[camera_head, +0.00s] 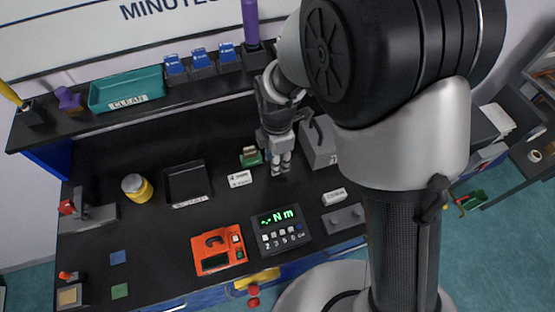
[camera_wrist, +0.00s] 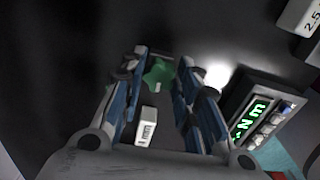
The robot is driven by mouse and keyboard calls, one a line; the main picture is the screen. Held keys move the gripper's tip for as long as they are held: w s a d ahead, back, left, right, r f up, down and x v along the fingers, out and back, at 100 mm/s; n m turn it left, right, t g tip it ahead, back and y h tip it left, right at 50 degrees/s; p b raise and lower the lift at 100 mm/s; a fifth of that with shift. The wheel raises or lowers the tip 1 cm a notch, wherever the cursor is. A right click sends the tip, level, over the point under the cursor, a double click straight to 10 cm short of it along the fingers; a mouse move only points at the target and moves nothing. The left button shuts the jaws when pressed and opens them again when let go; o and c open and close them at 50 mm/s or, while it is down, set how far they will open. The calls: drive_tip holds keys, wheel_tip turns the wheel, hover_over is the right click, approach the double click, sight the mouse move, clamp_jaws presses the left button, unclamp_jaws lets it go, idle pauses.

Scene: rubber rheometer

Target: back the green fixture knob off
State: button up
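The green knob (camera_wrist: 158,73) is star-shaped and shows in the wrist view between my fingertips, with a gap visible on either side. In the head view a small green fixture (camera_head: 250,158) stands on the black bench, just left of my gripper (camera_head: 281,168). My gripper points down at the bench. In the wrist view my gripper (camera_wrist: 163,62) is open, its blue-and-grey fingers spread apart with nothing held. Whether a finger touches the knob cannot be told.
A white label block (camera_head: 240,179) lies in front of the fixture. A torque display (camera_head: 280,229) reading N m and an orange device (camera_head: 218,248) stand nearer the front. A grey block (camera_head: 319,143) is close to the right of my gripper. A black tray (camera_head: 187,183) and yellow jar (camera_head: 137,188) stand left.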

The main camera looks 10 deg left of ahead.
drive_tip(key=shift+o, duration=1)
drive_tip(key=m, duration=1.3)
drive_tip(key=shift+m, duration=0.3)
drive_tip(key=m, duration=0.4)
drive_tip(key=shift+m, duration=0.4)
